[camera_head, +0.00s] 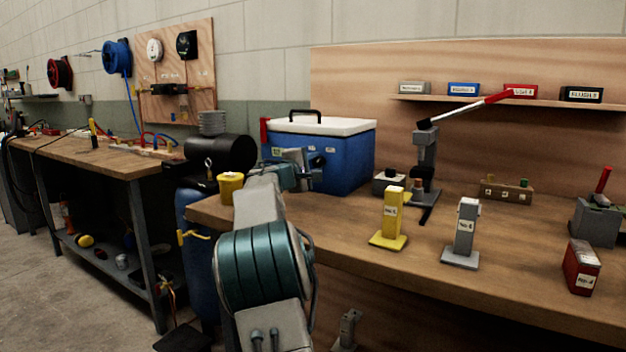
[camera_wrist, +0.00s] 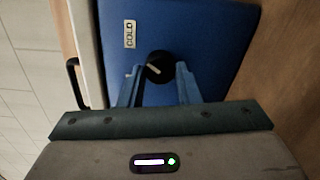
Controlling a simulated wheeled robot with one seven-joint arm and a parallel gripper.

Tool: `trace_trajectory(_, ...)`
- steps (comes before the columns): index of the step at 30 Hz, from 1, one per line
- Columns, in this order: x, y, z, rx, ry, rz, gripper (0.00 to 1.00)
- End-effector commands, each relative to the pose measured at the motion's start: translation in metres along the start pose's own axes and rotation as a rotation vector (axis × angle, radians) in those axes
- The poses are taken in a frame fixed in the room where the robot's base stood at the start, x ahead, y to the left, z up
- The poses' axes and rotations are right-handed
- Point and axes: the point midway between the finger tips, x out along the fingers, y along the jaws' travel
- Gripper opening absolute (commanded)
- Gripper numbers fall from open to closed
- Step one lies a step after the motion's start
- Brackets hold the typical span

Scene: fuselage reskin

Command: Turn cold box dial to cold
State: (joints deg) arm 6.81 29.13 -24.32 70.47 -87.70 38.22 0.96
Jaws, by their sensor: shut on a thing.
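The cold box (camera_head: 350,160) is blue with a white lid and a black handle, and stands at the back left of the workbench. In the wrist view the box's blue front (camera_wrist: 215,40) appears turned sideways, with a white COLD label (camera_wrist: 129,33). The round black dial (camera_wrist: 160,62) with a white pointer mark sits on that front. My gripper (camera_wrist: 158,82) is shut on the dial, one finger on each side. The pointer lies aslant, not aimed straight at the COLD label. In the head view my gripper (camera_head: 303,168) is at the box front and hides the dial.
On the workbench (camera_head: 330,232), a yellow stand (camera_head: 392,220), a grey stand (camera_head: 464,235) and a red block (camera_head: 581,268) stand to the right. A lever device (camera_head: 425,160) is right of the box. A black cylinder (camera_head: 220,153) is left of it.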

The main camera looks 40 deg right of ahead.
Motion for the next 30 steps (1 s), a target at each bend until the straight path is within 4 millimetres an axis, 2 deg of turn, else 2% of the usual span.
trace_trajectory(1,0.0002,-0.0054,-0.0006,0.033,-0.001,0.000,0.07)
trace_trajectory(12,0.0004,-0.0022,0.0000,0.183,-0.001,-0.002,0.07)
trace_trajectory(28,0.0003,-0.0006,0.0002,0.206,-0.002,-0.002,0.07)
trace_trajectory(29,0.0003,-0.0006,0.0002,0.206,-0.002,-0.002,0.33)
trace_trajectory(30,0.0003,-0.0006,0.0002,0.206,-0.002,-0.002,0.44)
